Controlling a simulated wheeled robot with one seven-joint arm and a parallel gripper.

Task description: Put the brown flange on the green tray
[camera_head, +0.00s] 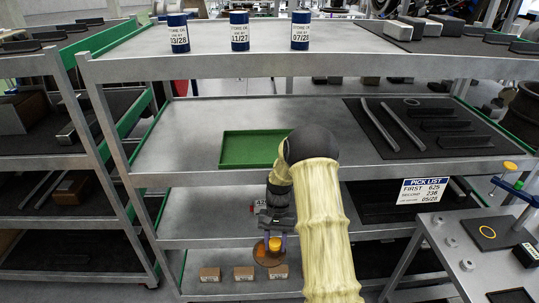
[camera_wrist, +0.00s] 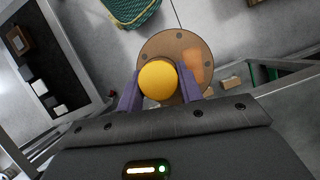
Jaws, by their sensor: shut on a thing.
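My gripper (camera_head: 275,238) hangs in front of the rack, at about the height of the shelf below the tray. It is shut on the brown flange (camera_head: 262,259), a round disc with a yellow-orange knob. In the wrist view the purple fingers of the gripper (camera_wrist: 160,84) stand on either side of the knob, and the flange disc (camera_wrist: 170,44) spreads out beyond them. The green tray (camera_head: 236,150) lies on the rack's middle shelf, above and left of the gripper. The tray looks empty; my arm covers its right end.
Three labelled blue-and-white cans (camera_head: 240,32) stand on the top shelf. A black mat (camera_head: 420,130) with dark parts lies right of the tray. Small boxes (camera_head: 243,273) sit low down. A bench (camera_head: 480,255) stands at the right. The middle shelf (camera_head: 190,135) is bare left of the tray.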

